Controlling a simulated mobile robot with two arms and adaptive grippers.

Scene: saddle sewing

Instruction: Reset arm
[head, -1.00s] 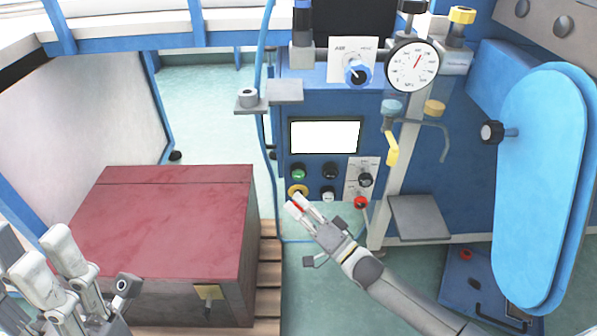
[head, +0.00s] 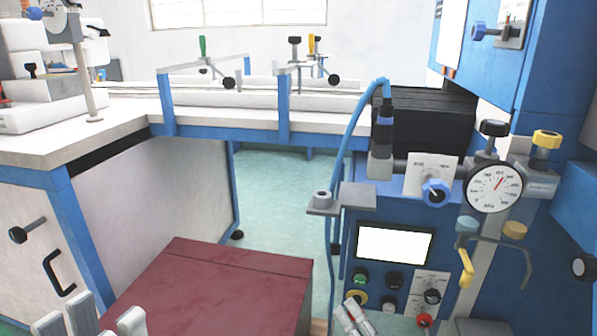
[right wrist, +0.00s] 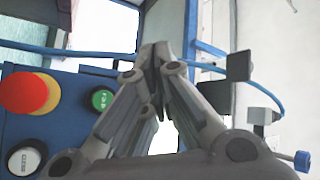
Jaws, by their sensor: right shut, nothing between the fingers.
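My right gripper (head: 355,314) shows at the bottom edge of the head view, just below the control panel's buttons. Its fingers are together and hold nothing. In the right wrist view the right gripper (right wrist: 155,62) is shut, its tips near the blue panel. The green button (right wrist: 102,100), the red emergency button (right wrist: 28,92) and a white button (right wrist: 24,161) lie to its left there. The tips of my left gripper (head: 100,318) show at the bottom left of the head view, its fingers apart. Most of the left gripper is cut off.
A dark red box (head: 215,290) stands low in front. The blue machine (head: 390,215) with a lit screen (head: 394,243) and a pressure gauge (head: 494,188) is on the right. A white workbench (head: 110,131) runs along the left and back. Green floor (head: 275,200) is open between them.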

